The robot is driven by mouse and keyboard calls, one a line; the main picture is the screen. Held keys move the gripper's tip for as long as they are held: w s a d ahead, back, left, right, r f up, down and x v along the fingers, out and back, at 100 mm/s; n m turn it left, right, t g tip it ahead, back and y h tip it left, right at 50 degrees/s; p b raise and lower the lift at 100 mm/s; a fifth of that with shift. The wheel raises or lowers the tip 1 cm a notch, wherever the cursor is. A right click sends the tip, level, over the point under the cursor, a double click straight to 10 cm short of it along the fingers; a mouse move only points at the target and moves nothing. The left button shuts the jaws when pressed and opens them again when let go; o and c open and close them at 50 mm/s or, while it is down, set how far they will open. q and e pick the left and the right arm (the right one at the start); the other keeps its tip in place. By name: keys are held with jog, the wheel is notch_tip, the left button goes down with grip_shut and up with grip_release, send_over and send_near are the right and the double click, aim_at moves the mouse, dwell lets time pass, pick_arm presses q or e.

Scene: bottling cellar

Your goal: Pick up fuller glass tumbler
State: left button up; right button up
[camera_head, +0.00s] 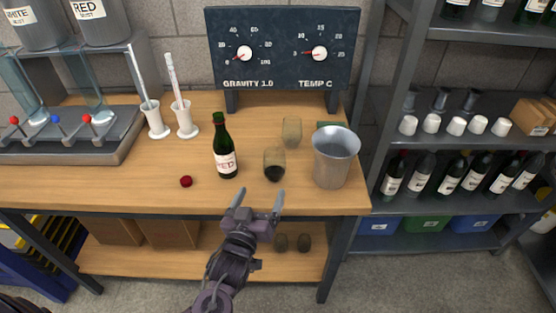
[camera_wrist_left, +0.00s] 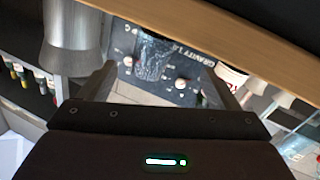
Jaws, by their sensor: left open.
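A glass tumbler with dark liquid in its lower part (camera_head: 274,165) stands upright near the front of the wooden table. A second tumbler (camera_head: 291,132), pale and with no dark liquid visible, stands behind it and slightly right. My left gripper (camera_head: 260,197) is open and empty, just in front of the table's front edge, below the dark-filled tumbler in the picture and apart from it. In the left wrist view a dark glass (camera_wrist_left: 153,58) shows between the open fingers (camera_wrist_left: 162,82), beyond the table edge. My right gripper is not in view.
A green bottle with a RED label (camera_head: 225,150) stands left of the front tumbler. A metal bucket (camera_head: 335,160) stands close on its right. A red cap (camera_head: 186,181) lies near the table's front edge (camera_head: 120,207). A gauge board (camera_head: 282,50) stands behind.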

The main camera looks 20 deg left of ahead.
aim_at(269, 175)
pick_arm(q)
jog(key=w, duration=0.4)
jog(key=shift+r, duration=0.2)
jog(key=w, duration=0.2)
jog(key=shift+w+f+p, duration=0.1)
jog(key=shift+w+p, duration=0.25)
jog(key=shift+w, duration=0.25)
jog(key=w, duration=0.5)
jog(key=shift+d+f+p, duration=0.2)
jog(key=shift+d+p, duration=0.1)
jog(key=shift+p, duration=0.05)
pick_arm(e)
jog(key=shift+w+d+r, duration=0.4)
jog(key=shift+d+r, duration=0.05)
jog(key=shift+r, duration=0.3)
pick_arm(q)
jog(key=c, duration=1.1)
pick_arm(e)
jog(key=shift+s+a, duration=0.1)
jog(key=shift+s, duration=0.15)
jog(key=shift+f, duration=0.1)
